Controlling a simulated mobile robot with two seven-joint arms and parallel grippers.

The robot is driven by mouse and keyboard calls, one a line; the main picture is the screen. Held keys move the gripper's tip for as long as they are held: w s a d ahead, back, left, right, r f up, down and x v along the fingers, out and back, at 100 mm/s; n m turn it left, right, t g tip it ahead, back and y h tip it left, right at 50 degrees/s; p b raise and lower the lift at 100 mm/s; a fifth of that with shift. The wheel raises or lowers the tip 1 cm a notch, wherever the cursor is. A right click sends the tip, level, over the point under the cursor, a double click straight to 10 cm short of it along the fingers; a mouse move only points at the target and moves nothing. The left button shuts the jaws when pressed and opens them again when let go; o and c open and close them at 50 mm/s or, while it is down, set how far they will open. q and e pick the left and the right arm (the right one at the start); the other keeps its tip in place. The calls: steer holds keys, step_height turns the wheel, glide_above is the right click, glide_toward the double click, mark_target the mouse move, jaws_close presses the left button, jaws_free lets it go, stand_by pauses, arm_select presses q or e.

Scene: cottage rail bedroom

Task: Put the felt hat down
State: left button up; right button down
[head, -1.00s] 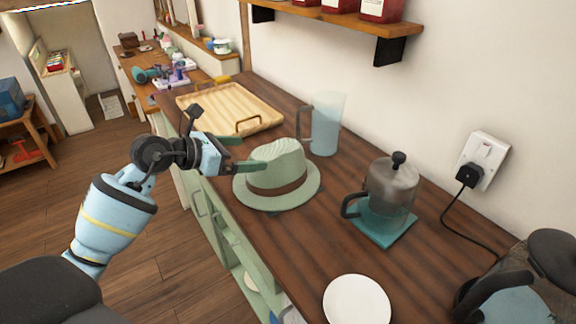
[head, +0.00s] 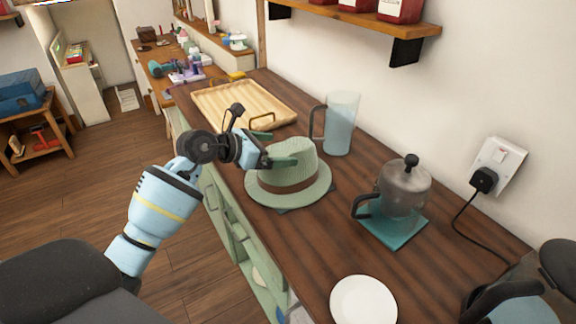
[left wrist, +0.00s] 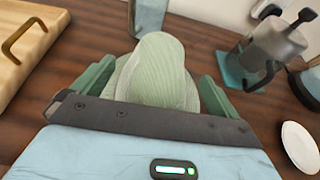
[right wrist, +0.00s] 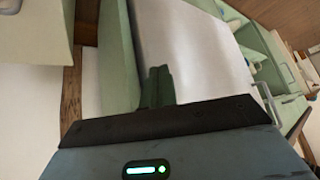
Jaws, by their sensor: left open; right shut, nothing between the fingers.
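The pale green felt hat (head: 291,164) with a brown band sits brim-down on the wooden counter, crown up. It also shows in the left wrist view (left wrist: 155,72). My left gripper (head: 277,147) is open at the hat's crown. In the left wrist view its two green fingers stand on either side of the crown, with a gap visible at least on the right. A small dark patch shows under the near brim; I cannot tell what it is. My right gripper (right wrist: 158,88) is shut and empty, seen only in the right wrist view, in front of pale green cabinet panels.
On the counter (head: 330,230), a wooden tray (head: 240,100) lies behind the hat and a clear jug (head: 342,122) stands to its back right. A French press (head: 402,190) stands on a teal mat (head: 410,232) at right. A white plate (head: 363,300) lies nearer.

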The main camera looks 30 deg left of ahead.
arm_select(q)
steer(key=shift+x, duration=1)
arm_select(e)
steer(key=shift+w+r, duration=0.1)
steer(key=shift+w, duration=0.25)
